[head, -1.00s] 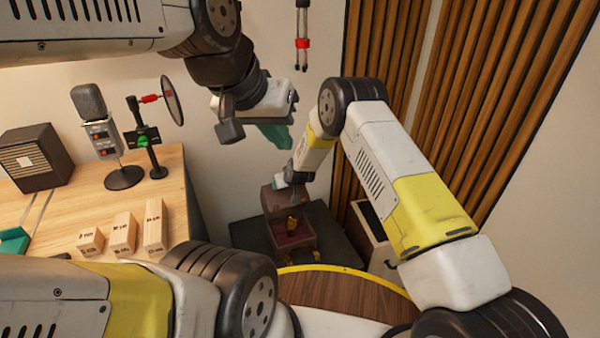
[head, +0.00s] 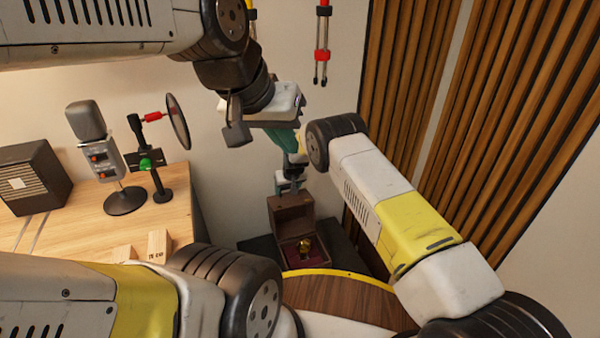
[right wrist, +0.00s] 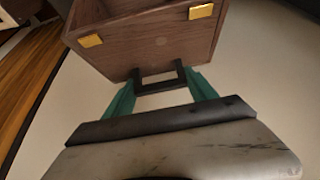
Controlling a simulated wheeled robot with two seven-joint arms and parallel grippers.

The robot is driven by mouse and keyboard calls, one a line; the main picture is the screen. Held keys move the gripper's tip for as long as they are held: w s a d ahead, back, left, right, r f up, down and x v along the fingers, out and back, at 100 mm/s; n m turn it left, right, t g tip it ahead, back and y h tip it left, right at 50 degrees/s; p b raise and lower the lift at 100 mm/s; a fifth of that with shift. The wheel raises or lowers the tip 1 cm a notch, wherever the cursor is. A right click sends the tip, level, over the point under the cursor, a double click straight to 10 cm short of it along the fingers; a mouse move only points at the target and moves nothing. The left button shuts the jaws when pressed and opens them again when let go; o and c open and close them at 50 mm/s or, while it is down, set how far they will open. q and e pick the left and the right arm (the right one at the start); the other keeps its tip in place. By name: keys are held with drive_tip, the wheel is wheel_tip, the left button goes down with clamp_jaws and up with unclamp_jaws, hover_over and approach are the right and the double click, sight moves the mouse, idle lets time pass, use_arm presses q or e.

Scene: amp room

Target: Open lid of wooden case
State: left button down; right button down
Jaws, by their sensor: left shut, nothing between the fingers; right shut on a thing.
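The wooden case (head: 318,246) sits low behind my round wooden-topped base, with a dark red interior and a small gold object inside. Its lid (head: 291,217) is raised, standing roughly upright, inner face showing. My right gripper (head: 287,184) is at the lid's upper edge. In the right wrist view its green fingers (right wrist: 161,84) close on a dark square loop (right wrist: 160,79) against the brown wood of the lid (right wrist: 160,42), which has gold fittings. My left gripper (head: 284,138) is shut and empty, hanging above the case; its fingertips are partly hidden near my right arm.
A wooden desk (head: 180,215) at left carries a microphone (head: 97,140), a pop filter stand (head: 158,165), a dark speaker box (head: 35,180) and wooden blocks. Slatted wall panels (head: 470,110) stand at right. A dark platform (head: 262,247) lies under the case.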

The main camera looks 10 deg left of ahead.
drive_tip(key=shift+w+a, duration=0.45)
drive_tip(key=shift+w, duration=0.2)
drive_tip(key=shift+c, duration=1.6)
unclamp_jaws()
drive_tip(key=shift+o, duration=0.2)
drive_tip(key=shift+s+f, duration=0.1)
drive_tip(key=shift+d, duration=0.1)
drive_tip(key=shift+v, duration=3.9)
